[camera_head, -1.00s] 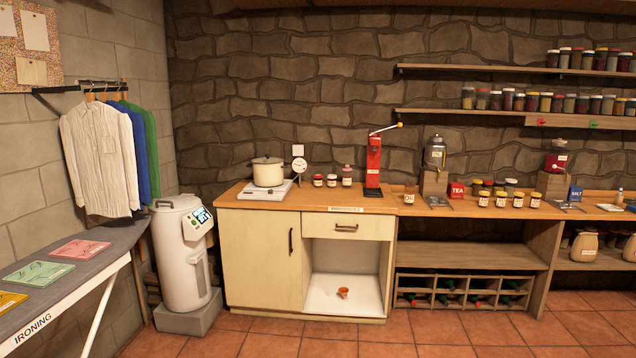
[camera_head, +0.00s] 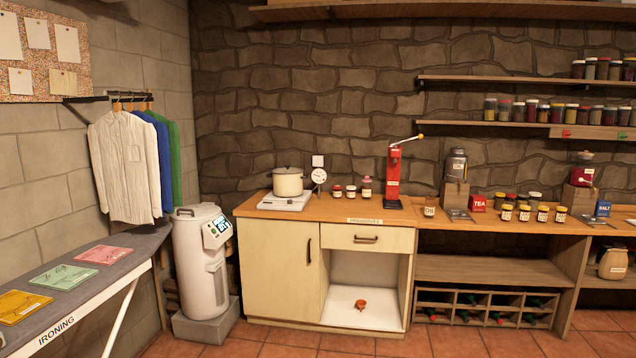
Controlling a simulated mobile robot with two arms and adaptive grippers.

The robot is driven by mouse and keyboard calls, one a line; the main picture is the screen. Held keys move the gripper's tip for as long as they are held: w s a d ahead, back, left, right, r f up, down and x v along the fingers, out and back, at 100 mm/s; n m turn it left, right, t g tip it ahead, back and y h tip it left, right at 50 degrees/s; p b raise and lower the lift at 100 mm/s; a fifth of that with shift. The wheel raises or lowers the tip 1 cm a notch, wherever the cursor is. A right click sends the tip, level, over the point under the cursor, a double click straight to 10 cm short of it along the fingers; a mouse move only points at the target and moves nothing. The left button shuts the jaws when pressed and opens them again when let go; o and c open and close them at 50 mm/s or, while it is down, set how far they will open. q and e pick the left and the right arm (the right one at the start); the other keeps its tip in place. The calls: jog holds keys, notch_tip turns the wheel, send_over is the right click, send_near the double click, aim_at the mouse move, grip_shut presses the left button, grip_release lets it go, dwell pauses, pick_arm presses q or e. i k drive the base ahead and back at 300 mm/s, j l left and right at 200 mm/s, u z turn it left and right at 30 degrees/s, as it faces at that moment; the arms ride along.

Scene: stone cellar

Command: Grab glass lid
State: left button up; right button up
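A cream pot (camera_head: 288,182) with a lid (camera_head: 288,171) on top stands on a white hot plate at the left end of the wooden counter. At this distance I cannot tell whether that lid is glass. No other lid stands out clearly as a glass lid. Neither of my grippers is in view.
The counter (camera_head: 330,210) runs along the stone wall, with a red press (camera_head: 393,175), several small jars and a tea box (camera_head: 478,203) on it. An ironing board (camera_head: 110,268) and a white boiler (camera_head: 203,262) stand at the left. The tiled floor in front is open.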

aim_at(288, 170)
jog(key=i+u, duration=0.15)
jog(key=i, duration=3.1)
